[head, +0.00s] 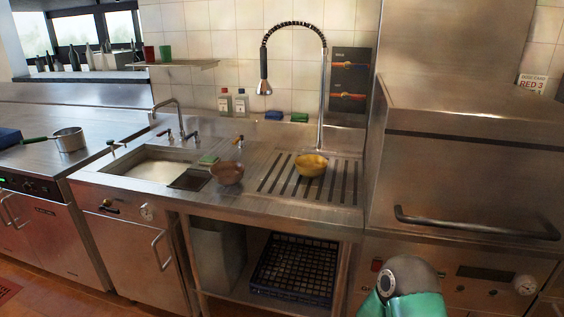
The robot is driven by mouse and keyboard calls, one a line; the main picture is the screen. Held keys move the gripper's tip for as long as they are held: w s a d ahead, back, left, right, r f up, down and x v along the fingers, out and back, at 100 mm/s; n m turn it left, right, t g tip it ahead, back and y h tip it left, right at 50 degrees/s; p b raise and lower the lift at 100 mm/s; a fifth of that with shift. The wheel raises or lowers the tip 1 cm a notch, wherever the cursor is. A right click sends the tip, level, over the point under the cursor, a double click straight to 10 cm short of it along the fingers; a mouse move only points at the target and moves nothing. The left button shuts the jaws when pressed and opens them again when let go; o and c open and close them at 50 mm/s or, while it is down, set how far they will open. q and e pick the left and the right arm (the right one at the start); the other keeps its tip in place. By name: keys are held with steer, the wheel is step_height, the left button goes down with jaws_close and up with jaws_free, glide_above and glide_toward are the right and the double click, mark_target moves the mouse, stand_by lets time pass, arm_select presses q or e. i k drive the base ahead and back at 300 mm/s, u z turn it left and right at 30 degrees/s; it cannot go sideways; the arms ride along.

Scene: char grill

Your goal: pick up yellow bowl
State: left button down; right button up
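The yellow bowl (311,165) sits upright on the slotted drainboard, right of the sink, on the steel counter. A reddish-brown bowl (227,173) stands to its left. Part of one of my arms, grey and teal, shows at the bottom right, well below and in front of the counter. No gripper fingers show in the head view, and neither gripper is near the yellow bowl.
The tall spray tap (322,90) rises behind the yellow bowl, its spout hanging left. A steel machine with a bar handle (475,222) stands to the right. A saucepan (69,140) is far left.

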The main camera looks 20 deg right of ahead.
mark_target(309, 167)
steer(key=z, duration=0.1)
steer(key=i, duration=0.9)
steer(key=z, duration=0.55)
